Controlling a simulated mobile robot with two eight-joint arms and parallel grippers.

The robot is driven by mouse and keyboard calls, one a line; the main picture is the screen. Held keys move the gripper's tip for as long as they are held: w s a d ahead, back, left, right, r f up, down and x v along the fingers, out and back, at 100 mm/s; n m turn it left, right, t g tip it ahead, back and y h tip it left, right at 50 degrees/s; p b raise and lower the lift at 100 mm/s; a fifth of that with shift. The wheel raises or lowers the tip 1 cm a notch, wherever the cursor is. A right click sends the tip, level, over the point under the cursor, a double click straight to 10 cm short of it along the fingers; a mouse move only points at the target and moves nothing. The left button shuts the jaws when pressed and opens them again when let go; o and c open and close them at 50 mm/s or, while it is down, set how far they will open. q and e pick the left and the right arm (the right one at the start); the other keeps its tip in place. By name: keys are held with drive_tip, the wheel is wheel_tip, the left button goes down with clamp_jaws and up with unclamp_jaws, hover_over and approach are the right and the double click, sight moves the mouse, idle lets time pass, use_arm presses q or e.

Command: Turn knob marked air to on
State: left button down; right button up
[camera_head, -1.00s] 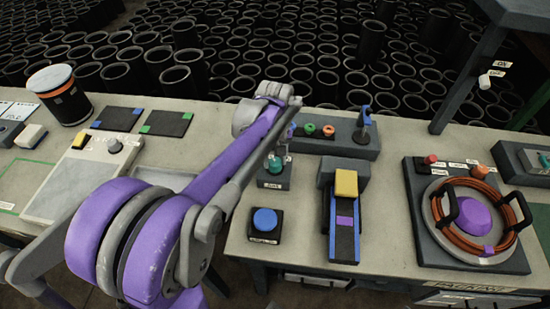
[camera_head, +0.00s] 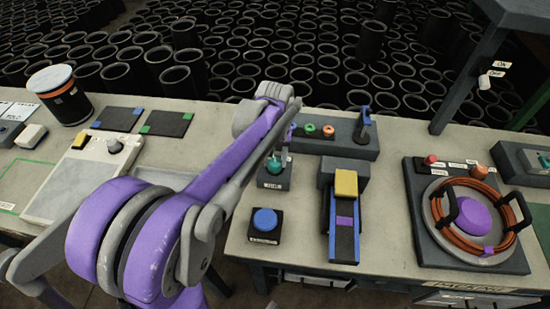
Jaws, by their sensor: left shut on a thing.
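A teal-green knob (camera_head: 273,165) sits on a small dark box (camera_head: 271,182) with a white label too small to read with certainty. My left arm reaches over the bench from the left, and its gripper (camera_head: 276,153) is at the knob, shut on it. The arm and wrist partly hide the fingers and the knob. Which way the knob points cannot be told. My right gripper is not in view.
A blue button (camera_head: 265,219) stands just in front of the knob box. To its right is a blue slide with a yellow block (camera_head: 346,183). Behind is a dark panel (camera_head: 340,146) with small coloured knobs and a blue-tipped lever (camera_head: 363,122). A coil turntable (camera_head: 478,257) is farther right.

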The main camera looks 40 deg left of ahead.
sight(275, 162)
use_arm(q)
drive_tip(key=m, duration=0.4)
drive_tip(key=shift+m, duration=2.1)
drive_tip(key=shift+c, duration=1.7)
unclamp_jaws()
drive_tip(key=shift+r, duration=0.1)
wheel_tip(275, 162, up, 11)
drive_tip(key=p, duration=0.1)
